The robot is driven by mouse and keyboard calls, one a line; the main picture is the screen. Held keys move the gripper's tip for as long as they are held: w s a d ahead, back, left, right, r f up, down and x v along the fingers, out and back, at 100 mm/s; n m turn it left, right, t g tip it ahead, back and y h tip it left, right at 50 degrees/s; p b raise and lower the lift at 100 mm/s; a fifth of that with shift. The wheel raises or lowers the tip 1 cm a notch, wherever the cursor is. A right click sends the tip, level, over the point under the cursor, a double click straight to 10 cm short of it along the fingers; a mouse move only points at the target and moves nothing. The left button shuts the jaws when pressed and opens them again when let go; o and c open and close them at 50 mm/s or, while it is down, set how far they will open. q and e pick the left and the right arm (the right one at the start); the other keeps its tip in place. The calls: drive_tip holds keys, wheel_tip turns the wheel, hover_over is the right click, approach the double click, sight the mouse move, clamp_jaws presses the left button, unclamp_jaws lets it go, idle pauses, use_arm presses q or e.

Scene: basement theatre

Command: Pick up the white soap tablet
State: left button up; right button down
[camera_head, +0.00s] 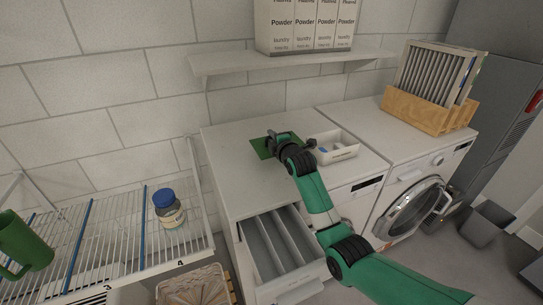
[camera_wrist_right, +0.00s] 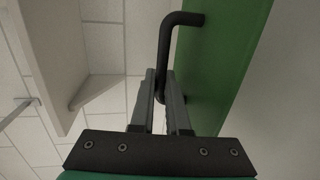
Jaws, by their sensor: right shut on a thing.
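A white tray (camera_head: 345,154) stands just right of the gripper and holds small white and blue pieces. I cannot make out clearly which piece, if any, is the white soap tablet. My left gripper is not in view.
An open drawer (camera_head: 292,286) juts out below. A shelf (camera_head: 220,64) with powder boxes (camera_head: 305,24) hangs above. A wooden crate (camera_head: 428,108) stands right. A wire rack (camera_head: 118,245) holds a blue-lidded jar (camera_head: 168,210) and a green mug (camera_head: 22,245). The machine's top left is clear.

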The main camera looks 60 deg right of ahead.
drive_tip(key=shift+w+d+f, duration=0.35)
drive_tip(key=shift+f, duration=0.15)
drive_tip(key=shift+w+d+f, duration=0.1)
drive_tip(key=shift+d+f, duration=0.05)
drive_tip(key=shift+f, duration=0.25)
drive_tip(key=shift+f+b, duration=0.55)
drive_tip(key=shift+f, duration=0.85)
